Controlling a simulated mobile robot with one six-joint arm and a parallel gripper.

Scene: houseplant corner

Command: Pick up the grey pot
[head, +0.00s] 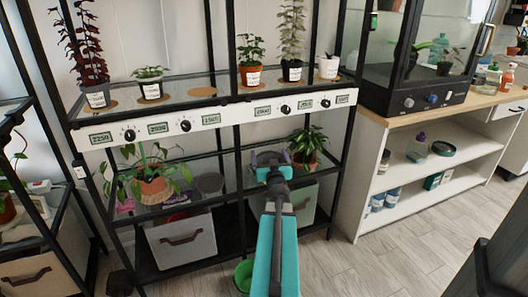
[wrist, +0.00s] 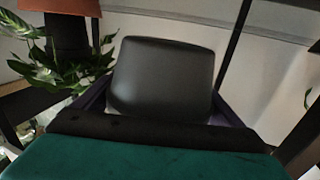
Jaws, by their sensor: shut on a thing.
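A dark grey pot (wrist: 162,78) fills the middle of the wrist view, with its smooth side showing. My gripper (wrist: 160,108) is shut on it, with a dark finger at each side. The held pot is mostly hidden there behind my wrist. I cannot tell whether it touches the shelf.
Bins (head: 181,240) stand below. Black rack posts (head: 343,130) and the control strip (head: 222,116) bound the space.

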